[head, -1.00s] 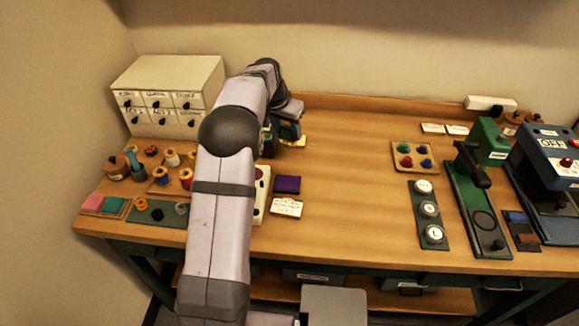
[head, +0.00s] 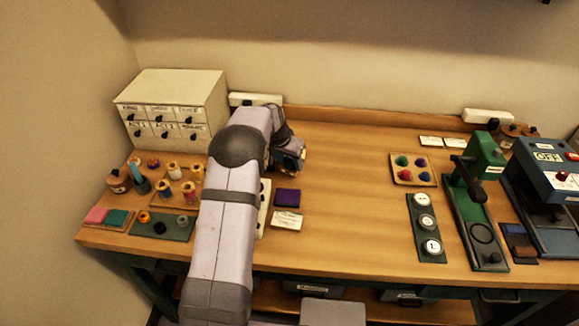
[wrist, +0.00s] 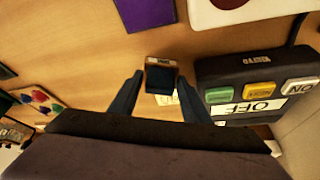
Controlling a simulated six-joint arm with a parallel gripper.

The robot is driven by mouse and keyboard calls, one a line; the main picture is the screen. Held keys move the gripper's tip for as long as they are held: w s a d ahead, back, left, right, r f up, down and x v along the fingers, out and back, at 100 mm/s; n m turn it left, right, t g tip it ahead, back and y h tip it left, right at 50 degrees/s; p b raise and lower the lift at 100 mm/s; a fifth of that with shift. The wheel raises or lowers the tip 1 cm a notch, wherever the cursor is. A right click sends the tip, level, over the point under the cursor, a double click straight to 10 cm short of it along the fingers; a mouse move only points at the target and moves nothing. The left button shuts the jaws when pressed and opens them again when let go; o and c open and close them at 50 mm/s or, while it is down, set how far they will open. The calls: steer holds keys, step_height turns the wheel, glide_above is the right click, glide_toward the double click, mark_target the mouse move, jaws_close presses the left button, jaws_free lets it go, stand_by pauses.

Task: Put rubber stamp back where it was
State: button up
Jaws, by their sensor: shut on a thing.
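In the wrist view a small block with a wood-coloured top edge and a dark blue face, which looks like the rubber stamp (wrist: 161,78), sits between the fingertips of my gripper (wrist: 160,84). The gripper is shut on it, above the wooden table. A pale card (wrist: 166,99) shows partly behind the stamp. In the head view my gripper (head: 291,160) hangs over the left-middle of the table, behind the purple pad (head: 287,198). The stamp is hard to make out there.
A box with green, yellow and white buttons and an OFF label (wrist: 262,107) is close on the right in the wrist view. A drawer cabinet (head: 172,108) and thread spools (head: 189,190) stand left of my arm. The table's middle (head: 345,185) is clear.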

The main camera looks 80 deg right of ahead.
mark_target(288, 166)
steer(key=shift+f+p, duration=0.4)
steer(key=shift+f, duration=1.05)
steer(key=shift+f, duration=0.2)
steer(key=o, duration=0.8)
steer(key=shift+r, duration=0.1)
steer(key=shift+o, duration=0.2)
steer(key=shift+r, duration=0.15)
steer(key=shift+a+r, duration=0.1)
steer(key=shift+r, duration=0.3)
steer(key=b+v, duration=0.3)
steer(key=v, duration=0.8)
steer(key=shift+b, duration=0.3)
steer(key=shift+a, duration=0.1)
